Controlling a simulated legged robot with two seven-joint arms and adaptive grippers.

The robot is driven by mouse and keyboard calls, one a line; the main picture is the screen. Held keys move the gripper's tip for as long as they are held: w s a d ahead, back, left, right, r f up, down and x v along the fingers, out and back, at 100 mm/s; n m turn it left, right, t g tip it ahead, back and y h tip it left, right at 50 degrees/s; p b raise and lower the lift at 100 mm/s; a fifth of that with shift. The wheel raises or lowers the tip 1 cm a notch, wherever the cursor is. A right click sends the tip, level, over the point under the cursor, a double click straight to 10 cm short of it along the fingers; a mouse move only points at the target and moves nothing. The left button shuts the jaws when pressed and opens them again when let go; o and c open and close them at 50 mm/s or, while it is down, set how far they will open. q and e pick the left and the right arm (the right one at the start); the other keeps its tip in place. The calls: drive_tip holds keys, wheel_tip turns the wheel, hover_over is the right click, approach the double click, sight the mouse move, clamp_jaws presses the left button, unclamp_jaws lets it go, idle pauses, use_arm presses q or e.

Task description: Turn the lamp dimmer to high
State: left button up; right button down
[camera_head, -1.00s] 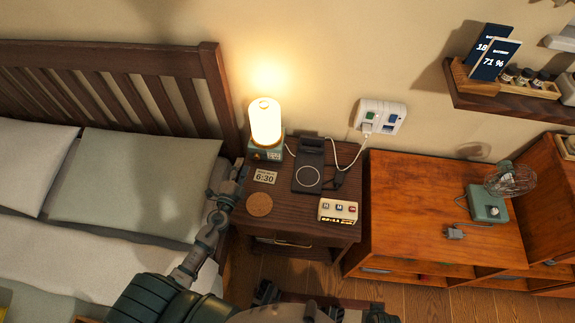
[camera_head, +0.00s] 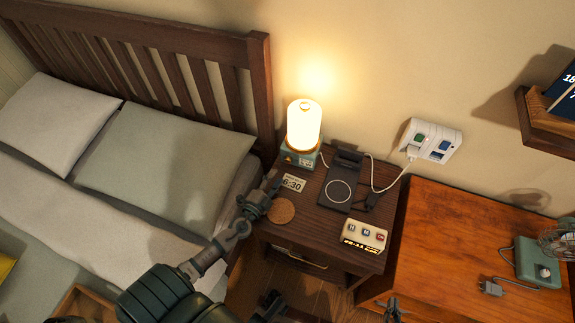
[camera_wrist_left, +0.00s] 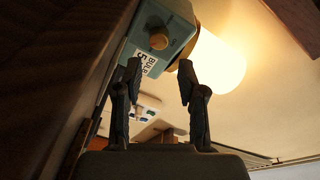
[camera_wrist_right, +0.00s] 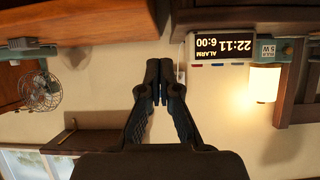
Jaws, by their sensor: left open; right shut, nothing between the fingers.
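The lamp (camera_head: 304,127) is lit and stands on a blue-green base (camera_head: 299,158) at the back left of the nightstand. In the left wrist view its base (camera_wrist_left: 181,28) carries a round brass-coloured knob (camera_wrist_left: 158,38) and a white label. My left gripper (camera_head: 273,185) is open and empty, in front of the base and left of the small 6:30 card. In the left wrist view, my left gripper (camera_wrist_left: 160,72) has its fingertips below the knob, apart from it. My right gripper (camera_wrist_right: 164,80) is shut and empty; the lit lamp (camera_wrist_right: 264,84) shows upside down to its right.
The nightstand (camera_head: 325,225) also holds the 6:30 card (camera_head: 293,183), a round coaster (camera_head: 281,211), a dark charging stand (camera_head: 338,192) and an alarm clock (camera_head: 364,236). The bed (camera_head: 160,150) is to the left. An orange-brown cabinet (camera_head: 440,245) with a small fan is to the right.

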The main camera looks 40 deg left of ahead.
sight(287, 163)
use_arm(q)
drive_tip(key=w, duration=0.4)
drive_tip(key=w+p, duration=0.1)
drive_tip(key=w, duration=0.1)
drive_tip(key=shift+a+f, duration=0.15)
drive_tip(key=shift+a, duration=0.1)
drive_tip(key=shift+w+a+f, duration=0.1)
drive_tip(key=shift+w+a, duration=0.1)
drive_tip(key=shift+w, duration=0.55)
drive_tip(key=shift+d, duration=0.1)
clamp_jaws()
